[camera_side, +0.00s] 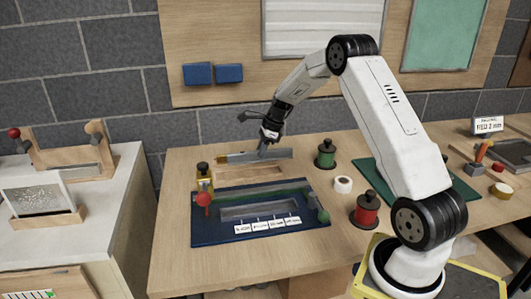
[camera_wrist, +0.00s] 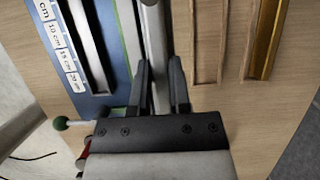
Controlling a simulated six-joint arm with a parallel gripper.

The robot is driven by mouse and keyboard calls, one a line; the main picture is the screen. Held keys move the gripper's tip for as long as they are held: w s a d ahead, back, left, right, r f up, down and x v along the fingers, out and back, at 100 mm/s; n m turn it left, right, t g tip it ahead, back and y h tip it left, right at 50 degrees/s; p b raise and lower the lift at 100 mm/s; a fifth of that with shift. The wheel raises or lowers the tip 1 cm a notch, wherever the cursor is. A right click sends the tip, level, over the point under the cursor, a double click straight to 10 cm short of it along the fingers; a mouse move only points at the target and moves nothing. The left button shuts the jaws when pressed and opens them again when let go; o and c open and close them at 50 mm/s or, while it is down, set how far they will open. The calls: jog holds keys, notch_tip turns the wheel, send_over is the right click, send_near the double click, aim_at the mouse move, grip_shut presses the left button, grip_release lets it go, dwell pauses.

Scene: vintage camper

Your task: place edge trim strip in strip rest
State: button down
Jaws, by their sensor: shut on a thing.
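My gripper (camera_side: 266,138) is shut on a long grey strip, the edge trim strip (camera_side: 275,154), and holds it roughly level above the bench. In the wrist view the strip (camera_wrist: 153,45) runs up between the two dark fingers (camera_wrist: 162,88). A shallow wooden rest with raised edges (camera_wrist: 208,45) lies to the right of the strip in that view. In the side view the wooden rest (camera_side: 248,173) lies below and in front of the held strip. I cannot tell the strip's exact height above the bench.
A blue board (camera_side: 212,233) with labels lies in front. A brass-coloured strip (camera_wrist: 264,40) lies beyond the rest. Red and green knobs rise beside the board.

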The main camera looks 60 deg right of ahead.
jog(key=shift+w+d+f, duration=0.5)
jog(key=shift+w+f, duration=0.65)
jog(key=shift+w, duration=0.05)
jog(key=shift+w+d+f, duration=0.55)
jog(key=shift+w+f, duration=0.65)
jog(key=shift+w, duration=0.05)
jog(key=shift+w+d+f, duration=0.5)
jog(key=shift+w+f, duration=0.65)
jog(key=shift+w, duration=0.05)
jog(key=shift+w+f, duration=0.1)
jog(key=shift+f, duration=0.05)
jog(key=shift+w+f, duration=0.1)
jog(key=shift+f, duration=1.5)
jog(key=shift+f, duration=0.1)
jog(key=c, duration=0.6)
grip_release()
jog(key=v, duration=1.2)
